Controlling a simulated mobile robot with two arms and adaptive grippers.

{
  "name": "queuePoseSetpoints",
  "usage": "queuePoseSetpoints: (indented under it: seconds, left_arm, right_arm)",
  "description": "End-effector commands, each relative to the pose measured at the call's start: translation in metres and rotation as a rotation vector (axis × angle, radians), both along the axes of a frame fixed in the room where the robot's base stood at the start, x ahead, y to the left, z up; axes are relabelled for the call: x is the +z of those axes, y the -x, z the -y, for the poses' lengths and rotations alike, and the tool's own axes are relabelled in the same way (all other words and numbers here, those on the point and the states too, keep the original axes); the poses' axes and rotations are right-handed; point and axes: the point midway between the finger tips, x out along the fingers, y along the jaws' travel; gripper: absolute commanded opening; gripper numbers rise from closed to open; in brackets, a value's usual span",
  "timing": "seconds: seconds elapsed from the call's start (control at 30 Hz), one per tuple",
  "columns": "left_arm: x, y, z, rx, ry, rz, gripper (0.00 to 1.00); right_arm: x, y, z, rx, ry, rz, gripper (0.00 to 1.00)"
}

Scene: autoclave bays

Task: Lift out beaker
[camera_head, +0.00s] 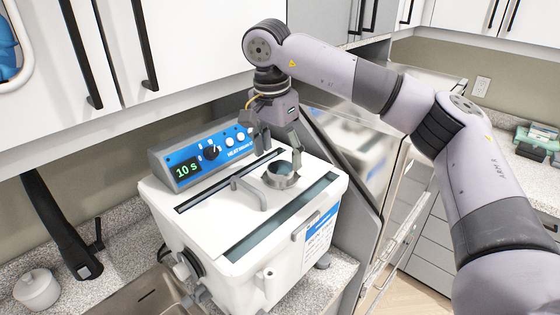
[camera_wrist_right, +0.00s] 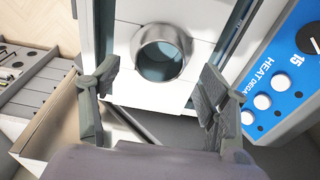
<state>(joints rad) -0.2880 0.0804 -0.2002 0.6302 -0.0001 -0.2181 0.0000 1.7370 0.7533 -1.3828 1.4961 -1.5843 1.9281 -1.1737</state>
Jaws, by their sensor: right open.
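The beaker (camera_head: 282,181) shows as a round metallic rim set in the white lid of a heated bath (camera_head: 270,285). In the right wrist view the beaker (camera_wrist_right: 160,58) is a grey ring with a bluish inside, ahead of my fingers. My right gripper (camera_head: 279,153) points down just above the beaker's rim, its fingers apart. In the right wrist view my right gripper (camera_wrist_right: 160,82) is open with nothing between the fingers. I cannot tell whether a finger touches the rim. My left gripper is not in view.
The bath's control panel (camera_head: 188,172) reads "10 s" and stands close behind the lid. A grey lid handle (camera_head: 249,195) is beside the beaker. A black tap (camera_head: 62,225) and a small white pot (camera_head: 37,289) are at the left. White cupboards (camera_head: 190,50) hang above.

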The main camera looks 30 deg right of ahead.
Motion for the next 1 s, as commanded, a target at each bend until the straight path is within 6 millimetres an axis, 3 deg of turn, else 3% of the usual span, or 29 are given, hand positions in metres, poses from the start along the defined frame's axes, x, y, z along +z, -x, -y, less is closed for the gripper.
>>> queuePoseSetpoints:
  seconds: [0.27, 0.6, 1.0]
  left_arm:
    - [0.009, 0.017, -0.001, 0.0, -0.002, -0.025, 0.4]
    - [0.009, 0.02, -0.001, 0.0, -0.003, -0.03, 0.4]
    - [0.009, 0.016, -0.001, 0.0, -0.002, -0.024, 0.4]
  right_arm:
    - [-0.029, -0.001, 0.004, -0.001, 0.0, -0.001, 0.7]
    - [-0.034, -0.001, 0.004, -0.001, 0.0, 0.0, 0.7]
    - [-0.033, -0.001, 0.004, 0.0, 0.0, 0.0, 0.44]
